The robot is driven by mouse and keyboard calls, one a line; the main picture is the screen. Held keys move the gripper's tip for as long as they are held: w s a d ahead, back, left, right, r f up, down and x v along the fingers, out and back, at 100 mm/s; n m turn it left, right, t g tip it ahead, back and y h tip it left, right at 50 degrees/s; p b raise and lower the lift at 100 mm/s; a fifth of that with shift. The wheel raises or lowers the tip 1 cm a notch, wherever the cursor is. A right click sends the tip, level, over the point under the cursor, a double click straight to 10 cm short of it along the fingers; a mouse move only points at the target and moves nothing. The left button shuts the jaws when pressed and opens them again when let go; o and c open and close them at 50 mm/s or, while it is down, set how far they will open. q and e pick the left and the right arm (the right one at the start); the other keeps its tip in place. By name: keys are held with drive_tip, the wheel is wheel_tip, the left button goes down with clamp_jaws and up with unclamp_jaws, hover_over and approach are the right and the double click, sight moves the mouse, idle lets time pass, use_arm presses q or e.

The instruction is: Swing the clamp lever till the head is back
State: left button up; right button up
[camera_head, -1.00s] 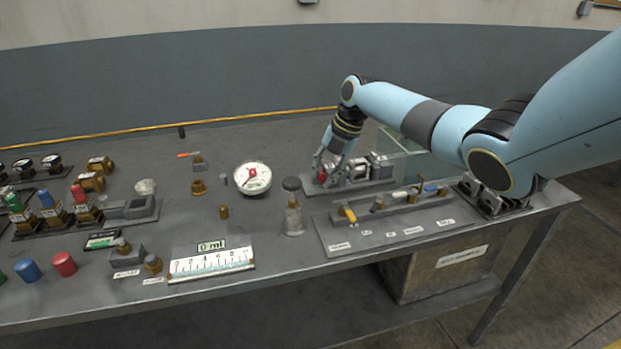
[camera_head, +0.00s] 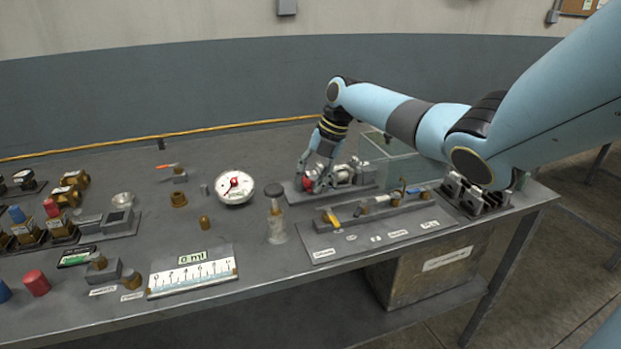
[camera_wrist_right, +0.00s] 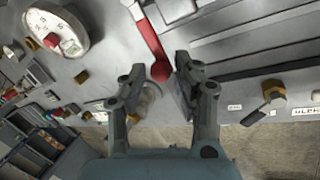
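The clamp (camera_head: 343,175) is a silvery metal mechanism on a grey base plate toward the back right of the table. In the head view the red part (camera_head: 309,183) shows at the left end of the clamp, partly covered by my fingers. My right gripper (camera_wrist_right: 158,66) is open, with the knob between its fingertips and gaps on both sides. In the head view the right gripper (camera_head: 314,174) points down at the clamp's left end. The clamp head cannot be made out clearly.
A dial gauge (camera_head: 235,187) and a dark-capped bottle (camera_head: 276,222) stand left of the clamp. A labelled panel with a yellow handle (camera_head: 331,218) lies in front. A glass tank (camera_head: 395,162) stands behind to the right. Several small fixtures fill the left side.

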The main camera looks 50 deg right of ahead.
drive_tip(key=shift+o, duration=1)
drive_tip(key=shift+d, duration=0.1)
drive_tip(key=v, duration=1.2)
